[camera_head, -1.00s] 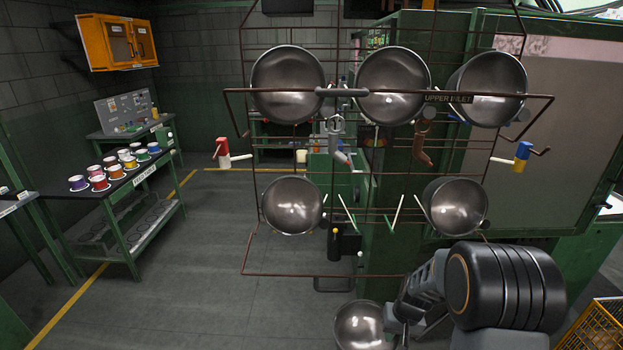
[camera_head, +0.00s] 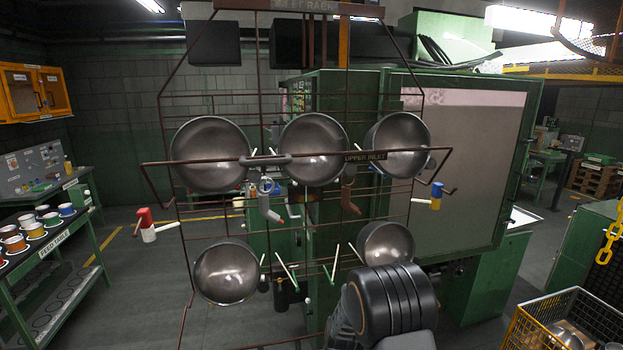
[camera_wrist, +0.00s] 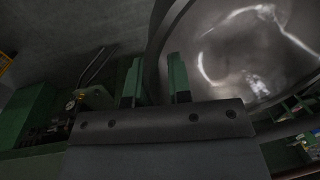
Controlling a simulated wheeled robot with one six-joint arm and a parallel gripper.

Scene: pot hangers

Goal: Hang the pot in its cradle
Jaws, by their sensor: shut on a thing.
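In the wrist view my gripper (camera_wrist: 155,80) is shut on the rim of a shiny steel pot (camera_wrist: 245,50), which fills the upper right. In the head view my arm's black joint covers the lower middle, and neither the gripper nor the held pot shows. The wire rack (camera_head: 180,270) carries a row of three pots at the top and two pots below, at lower left (camera_head: 226,272) and lower right (camera_head: 388,242). Between the lower two, slanted pegs (camera_head: 287,270) with green and white parts form an empty place, with more pegs (camera_head: 335,262) to the right.
A rusty bar labelled UPPER INLET (camera_head: 365,156) crosses in front of the top pots. Red-white (camera_head: 147,224) and blue-yellow (camera_head: 436,196) handles stick out at the rack's sides. A green cabinet (camera_head: 470,110) stands behind. A yellow basket (camera_head: 570,325) is at lower right.

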